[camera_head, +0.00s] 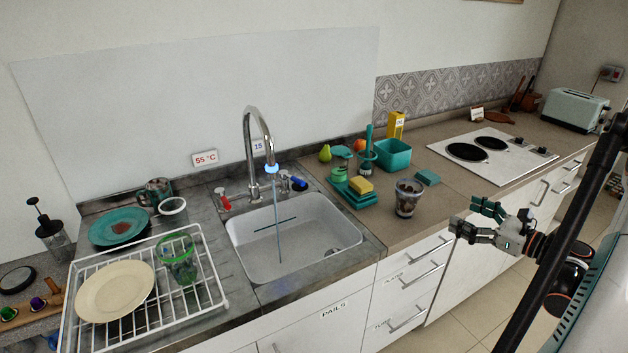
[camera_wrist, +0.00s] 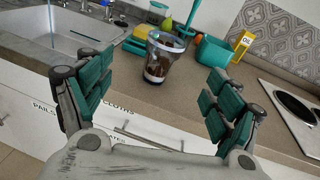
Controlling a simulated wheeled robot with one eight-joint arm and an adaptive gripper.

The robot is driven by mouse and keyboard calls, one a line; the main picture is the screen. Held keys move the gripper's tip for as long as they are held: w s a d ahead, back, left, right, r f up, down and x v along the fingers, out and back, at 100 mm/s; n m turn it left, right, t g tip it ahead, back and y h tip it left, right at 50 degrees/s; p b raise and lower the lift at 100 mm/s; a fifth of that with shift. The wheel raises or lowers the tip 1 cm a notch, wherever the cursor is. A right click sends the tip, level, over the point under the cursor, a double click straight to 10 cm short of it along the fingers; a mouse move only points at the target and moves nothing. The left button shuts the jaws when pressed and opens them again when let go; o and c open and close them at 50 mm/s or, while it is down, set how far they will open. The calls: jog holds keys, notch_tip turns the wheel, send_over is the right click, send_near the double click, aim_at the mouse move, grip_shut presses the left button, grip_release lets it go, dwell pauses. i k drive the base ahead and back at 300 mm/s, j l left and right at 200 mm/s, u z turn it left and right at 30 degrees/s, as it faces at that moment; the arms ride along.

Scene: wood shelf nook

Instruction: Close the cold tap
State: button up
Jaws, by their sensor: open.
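The cold tap (camera_head: 298,184) has a blue handle and sits right of the chrome spout (camera_head: 249,150), behind the white sink (camera_head: 240,265). A thin stream of water (camera_head: 278,225) runs from the spout, whose tip glows blue. The hot tap (camera_head: 223,200) with a red handle is left of the spout. My gripper (camera_head: 468,216) is open and empty in front of the counter, well to the right of the sink and apart from the taps. In the wrist view its open fingers (camera_wrist: 155,77) frame a dark-filled glass on the counter beyond.
The glass (camera_head: 408,198), a teal tray with a yellow sponge (camera_head: 361,185), a teal bin (camera_head: 392,155) and a soap brush (camera_head: 366,158) stand right of the sink. A dish rack (camera_head: 215,265) is at left. A hob (camera_head: 510,170) lies farther right. Cabinet fronts (camera_head: 445,285) are below.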

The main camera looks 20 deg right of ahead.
aim_at(284, 174)
jog(key=i+l, duration=0.2)
jog(key=i, duration=0.3)
jog(key=i+l, duration=0.15)
jog(key=i, duration=0.2)
